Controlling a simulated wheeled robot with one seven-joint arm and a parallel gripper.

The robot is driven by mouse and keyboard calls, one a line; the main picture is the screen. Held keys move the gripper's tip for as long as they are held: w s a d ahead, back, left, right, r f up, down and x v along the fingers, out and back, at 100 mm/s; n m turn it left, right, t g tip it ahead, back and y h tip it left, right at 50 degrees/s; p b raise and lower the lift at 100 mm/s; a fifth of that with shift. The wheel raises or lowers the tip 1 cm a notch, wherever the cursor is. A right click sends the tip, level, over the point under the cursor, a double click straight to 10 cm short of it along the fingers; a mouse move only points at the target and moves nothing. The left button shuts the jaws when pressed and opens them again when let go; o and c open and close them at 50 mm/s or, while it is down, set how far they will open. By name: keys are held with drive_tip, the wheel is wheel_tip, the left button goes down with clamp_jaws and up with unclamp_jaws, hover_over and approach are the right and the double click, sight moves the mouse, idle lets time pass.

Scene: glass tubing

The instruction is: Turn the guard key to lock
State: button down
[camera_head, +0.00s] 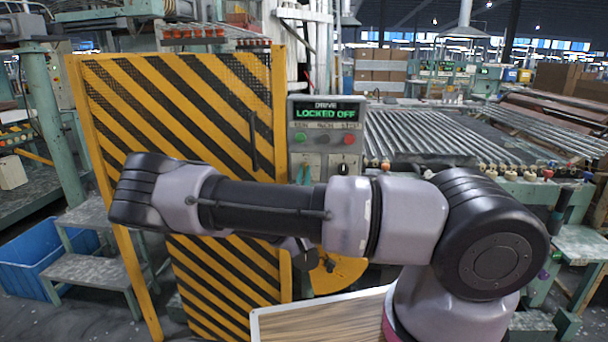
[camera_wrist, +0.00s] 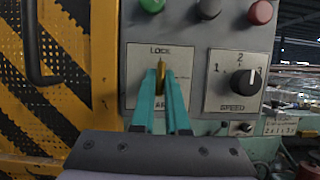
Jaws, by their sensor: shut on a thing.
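The guard key (camera_wrist: 161,72), a small brass-coloured piece, stands roughly upright in its switch plate (camera_wrist: 143,60) below the word LOCK. The lower label is partly hidden by my fingers and shows only "AR". My gripper (camera_wrist: 160,78) has its two teal fingers closed on the key from either side. In the head view, the gripper (camera_head: 304,172) shows only as teal fingers at the control box (camera_head: 297,105), and the key is hidden there. The display (camera_head: 325,112) reads "DRIVE LOCKED OFF" in green.
The black speed knob (camera_wrist: 246,82) is close right of the key, with green (camera_wrist: 152,5), grey and red (camera_wrist: 260,12) buttons above. A yellow-and-black striped guard door (camera_head: 195,100) with a dark handle (camera_head: 254,140) stands left. A roller bed (camera_head: 440,135) lies right.

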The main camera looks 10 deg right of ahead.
drive_tip(key=shift+f+n+y, duration=0.1)
drive_tip(key=shift+n+y, duration=0.2)
drive_tip(key=shift+n, duration=0.2)
drive_tip(key=c, duration=0.9)
unclamp_jaws()
drive_tip(key=v, duration=1.1)
drive_tip(key=shift+w+f, duration=0.1)
